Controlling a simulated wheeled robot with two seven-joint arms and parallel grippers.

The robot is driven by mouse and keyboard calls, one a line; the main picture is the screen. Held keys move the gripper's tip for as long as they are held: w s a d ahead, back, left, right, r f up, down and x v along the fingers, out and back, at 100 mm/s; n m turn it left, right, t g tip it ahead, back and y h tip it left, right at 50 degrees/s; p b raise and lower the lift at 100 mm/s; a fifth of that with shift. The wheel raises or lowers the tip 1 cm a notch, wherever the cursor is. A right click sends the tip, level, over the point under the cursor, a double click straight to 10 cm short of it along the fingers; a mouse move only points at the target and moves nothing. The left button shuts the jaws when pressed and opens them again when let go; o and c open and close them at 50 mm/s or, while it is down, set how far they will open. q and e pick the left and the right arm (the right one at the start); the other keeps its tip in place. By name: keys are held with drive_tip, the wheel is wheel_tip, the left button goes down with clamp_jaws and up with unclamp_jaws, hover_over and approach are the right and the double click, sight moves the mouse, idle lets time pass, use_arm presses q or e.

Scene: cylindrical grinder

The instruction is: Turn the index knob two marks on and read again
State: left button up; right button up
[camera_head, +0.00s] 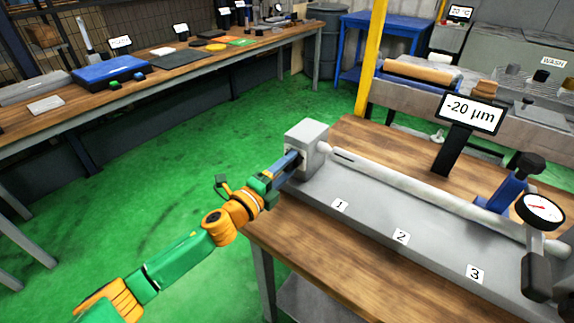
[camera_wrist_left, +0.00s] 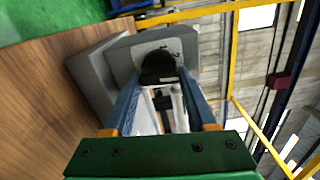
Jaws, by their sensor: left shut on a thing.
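The index knob (camera_wrist_left: 158,66) is dark and round in the left wrist view, on the end face of a grey block (camera_head: 309,138). My left gripper (camera_head: 297,157) reaches this block from the left, and its blue fingers are shut on the knob. The fingers hide most of the knob in the head view, and I cannot make out its marks. A long pale shaft (camera_head: 400,185) runs from the block to the right. A black display (camera_head: 470,112) reads -20 µm. A dial gauge (camera_head: 540,209) stands at the right end, its needle too small to read. My right gripper is not in view.
The grey bed (camera_head: 370,222) carries labels 1, 2 and 3 and lies on a wooden table (camera_head: 290,243). A blue clamp-like piece (camera_head: 503,192) with a black knob stands near the gauge. A yellow post (camera_head: 371,60) rises behind. Green floor is open at left.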

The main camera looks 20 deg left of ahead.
use_arm(q)
drive_tip(key=shift+m, duration=1.5)
drive_tip(key=o, duration=1.3)
drive_tip(key=shift+w, duration=0.1)
drive_tip(key=shift+f, duration=0.1)
drive_tip(key=b+v, duration=0.1)
drive_tip(key=v, duration=0.5)
drive_tip(key=shift+s+a+f, duration=0.1)
drive_tip(key=shift+s, duration=0.15)
drive_tip(key=shift+s+a, duration=0.1)
drive_tip(key=shift+s, duration=0.2)
